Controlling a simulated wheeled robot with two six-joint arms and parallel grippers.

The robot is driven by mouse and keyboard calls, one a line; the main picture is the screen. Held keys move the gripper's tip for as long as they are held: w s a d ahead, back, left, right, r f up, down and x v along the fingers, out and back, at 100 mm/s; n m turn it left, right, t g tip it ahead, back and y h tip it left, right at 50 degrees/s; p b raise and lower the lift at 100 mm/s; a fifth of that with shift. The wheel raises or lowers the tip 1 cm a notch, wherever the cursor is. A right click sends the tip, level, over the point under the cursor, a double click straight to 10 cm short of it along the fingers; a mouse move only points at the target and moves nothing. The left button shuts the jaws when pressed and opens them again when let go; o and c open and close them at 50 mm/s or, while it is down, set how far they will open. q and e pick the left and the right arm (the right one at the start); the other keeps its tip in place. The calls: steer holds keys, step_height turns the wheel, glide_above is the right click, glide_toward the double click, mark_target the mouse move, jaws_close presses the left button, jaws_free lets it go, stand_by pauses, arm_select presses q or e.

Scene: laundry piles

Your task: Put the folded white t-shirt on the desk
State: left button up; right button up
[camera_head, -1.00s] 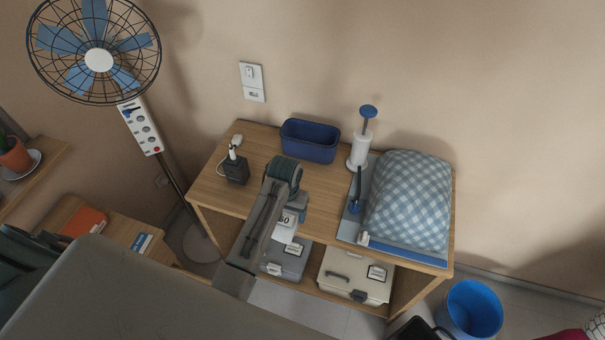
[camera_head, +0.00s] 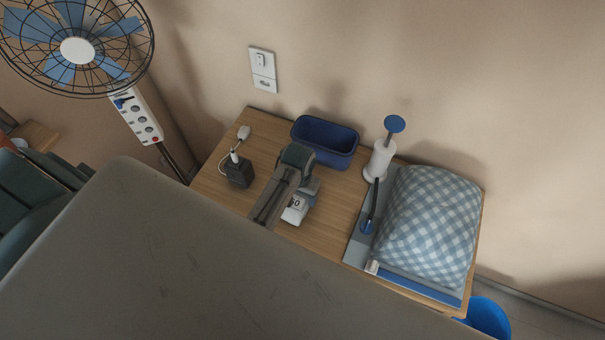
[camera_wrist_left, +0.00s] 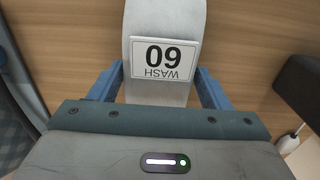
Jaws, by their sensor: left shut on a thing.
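The folded white t-shirt (camera_head: 295,213) is a small pale bundle with a tag reading 60, over the front middle of the wooden desk (camera_head: 330,215). In the left wrist view the t-shirt (camera_wrist_left: 165,20) stands between the blue fingers with its WASH 60 tag facing the camera. My left gripper (camera_head: 301,200) is shut on it. The desk's wood fills the background there, and I cannot tell whether the t-shirt touches it. My right gripper is not in view.
Bare desktop shows around the t-shirt. A fan (camera_head: 78,50) stands left.

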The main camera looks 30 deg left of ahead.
arm_select(q)
steer(key=shift+w+f, duration=0.15)
steer(key=shift+w, duration=0.2)
steer(key=o, duration=0.6)
steer(key=shift+w+f, duration=0.1)
steer(key=o, duration=0.4)
steer(key=shift+o, duration=0.3)
steer(key=shift+s+r, duration=0.2)
steer(key=shift+s, duration=0.25)
steer(key=shift+w+r, duration=0.25)
step_height(320, 180, up, 8)
steer(key=b, duration=0.3)
steer(key=shift+s+r, duration=0.1)
step_height(320, 180, up, 3)
steer(key=shift+r+p, duration=0.2)
steer(key=shift+p, duration=0.65)
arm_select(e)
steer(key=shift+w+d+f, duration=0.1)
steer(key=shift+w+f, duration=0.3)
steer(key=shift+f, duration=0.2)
